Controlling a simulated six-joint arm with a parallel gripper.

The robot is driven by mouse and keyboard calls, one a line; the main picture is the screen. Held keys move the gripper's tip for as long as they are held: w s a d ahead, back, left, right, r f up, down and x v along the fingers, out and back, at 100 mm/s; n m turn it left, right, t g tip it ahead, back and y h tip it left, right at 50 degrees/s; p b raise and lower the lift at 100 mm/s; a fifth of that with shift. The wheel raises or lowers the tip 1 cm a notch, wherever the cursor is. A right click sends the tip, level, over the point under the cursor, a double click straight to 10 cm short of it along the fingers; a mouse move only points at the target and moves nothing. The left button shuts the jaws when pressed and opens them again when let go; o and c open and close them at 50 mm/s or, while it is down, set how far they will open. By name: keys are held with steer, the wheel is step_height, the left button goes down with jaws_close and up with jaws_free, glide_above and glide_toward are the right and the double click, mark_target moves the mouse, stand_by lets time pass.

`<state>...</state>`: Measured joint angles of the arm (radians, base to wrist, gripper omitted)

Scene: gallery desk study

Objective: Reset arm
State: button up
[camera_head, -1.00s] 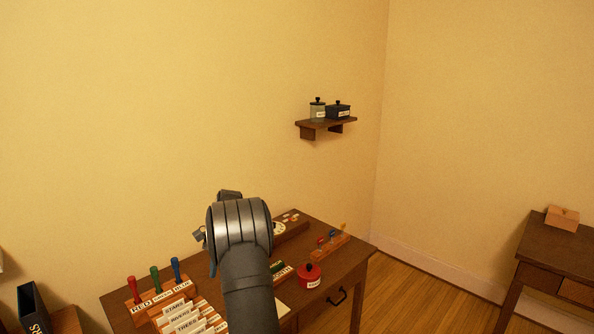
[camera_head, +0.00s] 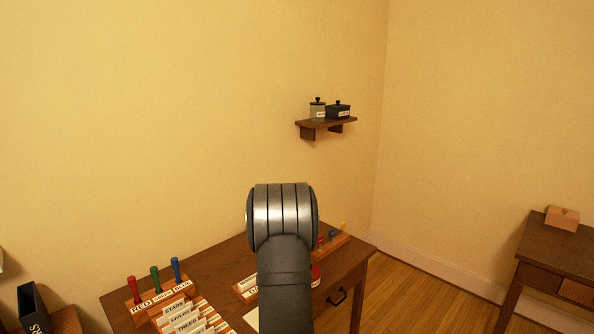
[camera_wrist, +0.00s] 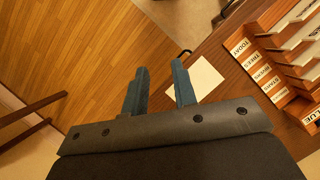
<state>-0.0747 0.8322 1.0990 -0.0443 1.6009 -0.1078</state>
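My gripper (camera_wrist: 160,88) shows in the wrist view with its two blue-grey fingers apart and nothing between them. It is above the front edge of the desk, with the wood floor (camera_wrist: 100,60) and a white card (camera_wrist: 192,88) beyond the fingers. In the head view my arm stands over the desk (camera_head: 215,262) and hides its right middle part. The gripper itself is hidden behind the arm there.
A rack with red, green and blue handles (camera_head: 155,280) and a labelled card file (camera_head: 185,318) stand on the desk's left. A red pot (camera_head: 316,275) is partly hidden. A wall shelf (camera_head: 326,124) holds two lidded containers. A second desk (camera_head: 545,250) stands right.

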steer(key=shift+w+a+n+t+h, duration=0.15)
steer(key=shift+n+h, duration=0.1)
steer(key=shift+n, duration=0.4)
steer(key=shift+w+d+n+t+h, duration=0.1)
steer(key=shift+n+h, duration=0.1)
steer(key=shift+n, duration=0.4)
steer(key=shift+w+a+n+t+h, duration=0.15)
steer(key=shift+n+h, duration=0.1)
steer(key=shift+n, duration=0.4)
steer(key=shift+s+d, duration=0.1)
